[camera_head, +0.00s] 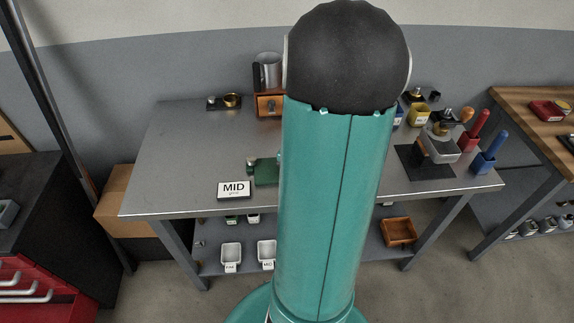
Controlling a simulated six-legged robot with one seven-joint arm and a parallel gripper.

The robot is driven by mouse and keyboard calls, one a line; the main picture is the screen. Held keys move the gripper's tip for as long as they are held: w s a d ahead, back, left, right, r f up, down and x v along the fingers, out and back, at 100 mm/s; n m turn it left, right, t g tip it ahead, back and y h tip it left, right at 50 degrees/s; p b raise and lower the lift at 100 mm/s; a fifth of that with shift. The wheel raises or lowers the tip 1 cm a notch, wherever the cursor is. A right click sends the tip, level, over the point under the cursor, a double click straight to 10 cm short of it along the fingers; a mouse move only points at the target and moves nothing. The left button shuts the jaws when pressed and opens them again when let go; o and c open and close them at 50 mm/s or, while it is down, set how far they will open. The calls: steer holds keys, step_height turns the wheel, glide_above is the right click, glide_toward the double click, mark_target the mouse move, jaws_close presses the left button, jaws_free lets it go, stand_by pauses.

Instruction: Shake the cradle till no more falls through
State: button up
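My own teal arm with its black joint fills the middle of the view and hides the centre of the table. My gripper is not in view. I cannot tell for sure which thing is the cradle. A dark green device (266,172) stands on the grey table, its right part hidden behind my arm. A grey open box-like holder (440,147) stands on a black mat (425,172) at the right. Nothing falling is visible.
On the grey table (180,150), a wooden grinder (268,104) stands at the back, and red (473,132) and blue (490,153) handled tools at the right. White bins (231,254) and a brown tray (397,232) sit on the lower shelf. The table's left part is largely clear.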

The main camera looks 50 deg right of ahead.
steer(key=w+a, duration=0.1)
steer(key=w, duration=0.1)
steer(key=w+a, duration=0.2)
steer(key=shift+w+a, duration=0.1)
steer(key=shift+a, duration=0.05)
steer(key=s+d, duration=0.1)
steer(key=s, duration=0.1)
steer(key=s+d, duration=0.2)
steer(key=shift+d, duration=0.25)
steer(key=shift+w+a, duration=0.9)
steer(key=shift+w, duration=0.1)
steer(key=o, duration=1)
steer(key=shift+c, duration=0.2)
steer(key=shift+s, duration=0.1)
